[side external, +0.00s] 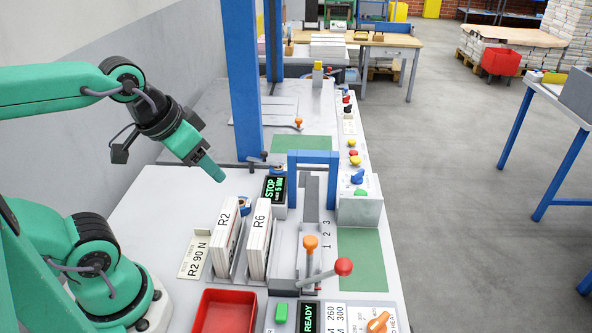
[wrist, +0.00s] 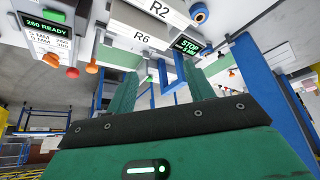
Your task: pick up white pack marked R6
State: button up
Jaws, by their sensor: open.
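The white pack marked R6 (side external: 258,240) stands upright in a grey holder on the light bench, just right of the pack marked R2 (side external: 227,228). In the wrist view, which is upside down, the R6 pack (wrist: 140,38) shows its label near the top, beyond the fingers. My gripper (side external: 220,178) is in the air, above and behind both packs in the side view, touching neither. In the wrist view, the two green fingers of my gripper (wrist: 160,80) are apart, with nothing held between them.
A blue frame (side external: 313,158) and levers with orange and red knobs (side external: 343,266) stand right of the packs. A black STOP display (side external: 274,188) is close behind R6. A red tray (side external: 226,312) lies in front. A blue post (side external: 243,80) rises behind my gripper.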

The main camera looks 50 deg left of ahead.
jog(key=w+n, duration=0.1)
jog(key=n+g, duration=0.5)
jog(key=n, duration=0.2)
send_over(259, 220)
notch_tip(259, 220, down, 11)
jog(key=shift+s+a, duration=0.15)
jog(key=shift+f+n+g, duration=0.3)
jog(key=shift+f+n, duration=0.2)
jog(key=shift+f, duration=0.1)
jog(key=shift+f, duration=1.2)
jog(key=shift+f, duration=0.1)
jog(key=shift+d+f, duration=0.15)
jog(key=shift+f, duration=1.1)
jog(key=shift+d+f, duration=0.1)
jog(key=shift+f, duration=1.15)
